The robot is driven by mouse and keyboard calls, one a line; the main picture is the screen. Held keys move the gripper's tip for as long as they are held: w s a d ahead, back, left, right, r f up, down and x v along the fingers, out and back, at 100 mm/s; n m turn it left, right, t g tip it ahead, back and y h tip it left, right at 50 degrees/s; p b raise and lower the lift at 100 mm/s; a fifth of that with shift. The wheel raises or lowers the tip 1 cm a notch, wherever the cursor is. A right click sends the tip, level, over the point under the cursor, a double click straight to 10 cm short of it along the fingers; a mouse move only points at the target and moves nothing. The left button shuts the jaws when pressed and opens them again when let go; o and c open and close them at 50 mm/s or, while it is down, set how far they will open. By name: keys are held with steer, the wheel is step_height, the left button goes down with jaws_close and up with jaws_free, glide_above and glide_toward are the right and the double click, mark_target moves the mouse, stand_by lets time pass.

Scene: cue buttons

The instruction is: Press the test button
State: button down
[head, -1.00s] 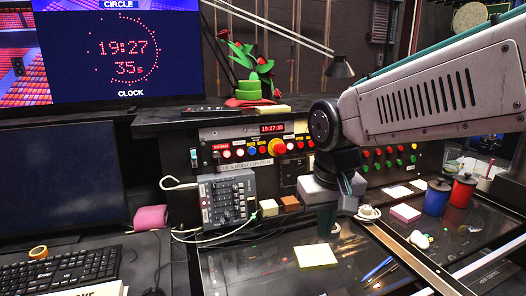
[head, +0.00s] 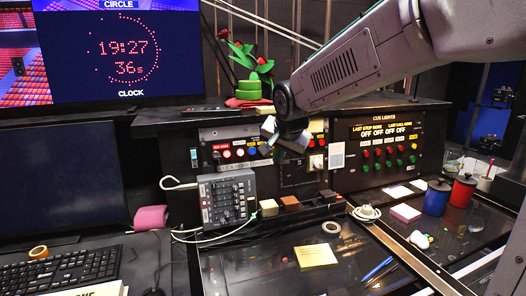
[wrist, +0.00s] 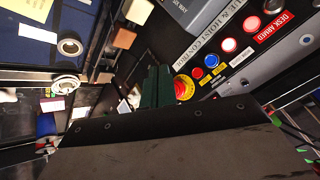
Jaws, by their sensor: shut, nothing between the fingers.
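The button panel (head: 207,135) stands at the back of the desk. It carries red buttons (head: 226,153), a blue button (head: 253,150) and others that my arm partly covers.
A cue lights panel (head: 352,133) with red and green buttons is at the right. A grey mixer box (head: 227,201) stands below the button panel. A tape roll (head: 331,227), sticky notes (head: 316,255) and blue and red pots (head: 463,192) lie on the desk.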

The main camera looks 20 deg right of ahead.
steer(key=w+f, duration=0.1)
steer(key=w, duration=0.7)
steer(key=shift+w+f, duration=0.2)
steer(key=shift+w, duration=0.1)
steer(key=shift+w, duration=0.15)
stand_by(1.8)
steer(key=shift+w, duration=0.3)
steer(key=shift+w, duration=0.35)
stand_by(0.6)
stand_by(0.4)
steer(key=shift+s, duration=0.8)
